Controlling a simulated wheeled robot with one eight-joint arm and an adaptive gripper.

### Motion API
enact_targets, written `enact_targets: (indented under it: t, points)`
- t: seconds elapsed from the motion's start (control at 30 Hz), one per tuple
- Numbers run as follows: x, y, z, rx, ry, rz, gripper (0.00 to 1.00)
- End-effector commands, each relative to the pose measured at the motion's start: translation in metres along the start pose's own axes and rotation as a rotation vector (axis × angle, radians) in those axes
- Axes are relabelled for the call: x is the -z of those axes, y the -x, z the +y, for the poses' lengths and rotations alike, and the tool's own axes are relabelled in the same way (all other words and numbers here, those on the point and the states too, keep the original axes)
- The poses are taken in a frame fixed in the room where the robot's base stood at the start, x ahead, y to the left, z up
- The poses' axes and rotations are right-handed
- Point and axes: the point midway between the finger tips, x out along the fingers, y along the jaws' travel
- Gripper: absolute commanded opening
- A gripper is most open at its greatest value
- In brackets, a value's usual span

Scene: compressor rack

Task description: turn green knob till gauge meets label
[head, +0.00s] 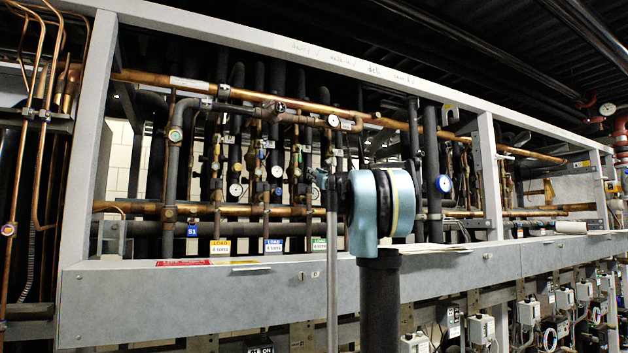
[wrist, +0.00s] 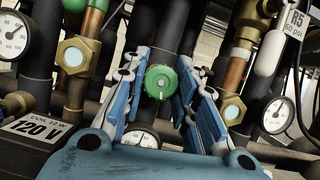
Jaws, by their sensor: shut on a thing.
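The round green knob (wrist: 162,82) faces me near the middle of the wrist view, with a small white centre. A white tag (wrist: 295,25) reading "R5" and "60 PSI" hangs at the upper right. In the head view my own arm hides the knob and the fingers.
In the wrist view, other gauges stand at the left (wrist: 11,37) and right (wrist: 277,114). A "120 V" plate (wrist: 40,127) is at lower left. Copper and dark pipes crowd around the gripper. In the head view, a grey frame beam (head: 180,295) runs below the pipes.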

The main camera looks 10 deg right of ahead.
Motion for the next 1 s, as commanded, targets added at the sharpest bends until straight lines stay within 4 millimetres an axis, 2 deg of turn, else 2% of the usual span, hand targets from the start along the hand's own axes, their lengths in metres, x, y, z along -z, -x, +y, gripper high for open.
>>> enact_targets:
  t: [0.33, 1.0]
  points:
    - [-0.0002, 0.0006, -0.0017, -0.033, 0.072, -0.001, 0.03]
    - [-0.0001, 0.0008, -0.0018, -0.185, 0.44, -0.001, 0.03]
